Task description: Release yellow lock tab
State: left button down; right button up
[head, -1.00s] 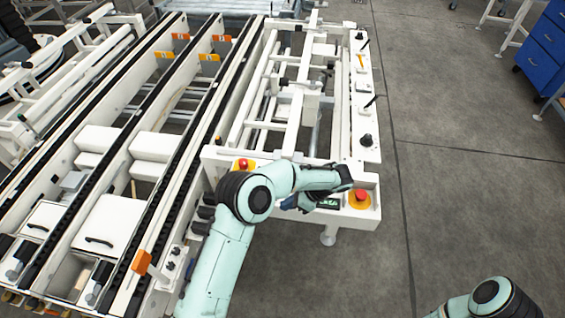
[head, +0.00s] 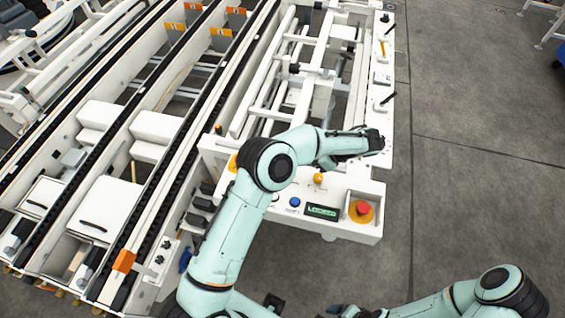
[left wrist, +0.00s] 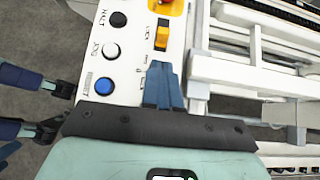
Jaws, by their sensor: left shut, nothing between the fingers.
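The yellow lock tab (left wrist: 162,35) sits in a slot beside the LOCK lettering on the white control panel (left wrist: 133,62) in the left wrist view. My left gripper (left wrist: 163,68) is shut and empty. Its blue fingertips lie just short of the tab; I cannot tell whether they touch.
A blue button (head: 295,202) and a red stop button (head: 362,208) flank the display. Black HALT (left wrist: 118,19) and white JOG (left wrist: 111,50) buttons line the panel. The right rail carries another yellow piece (head: 383,47) and black knobs.

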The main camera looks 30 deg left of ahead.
pick_arm(q)
jog(key=x, duration=1)
jog(key=shift+w, duration=0.15)
jog(key=a, duration=0.3)
jog(key=shift+s+a+b, duration=0.15)
jog(key=shift+s+b, duration=0.15)
jog(key=shift+s, duration=0.1)
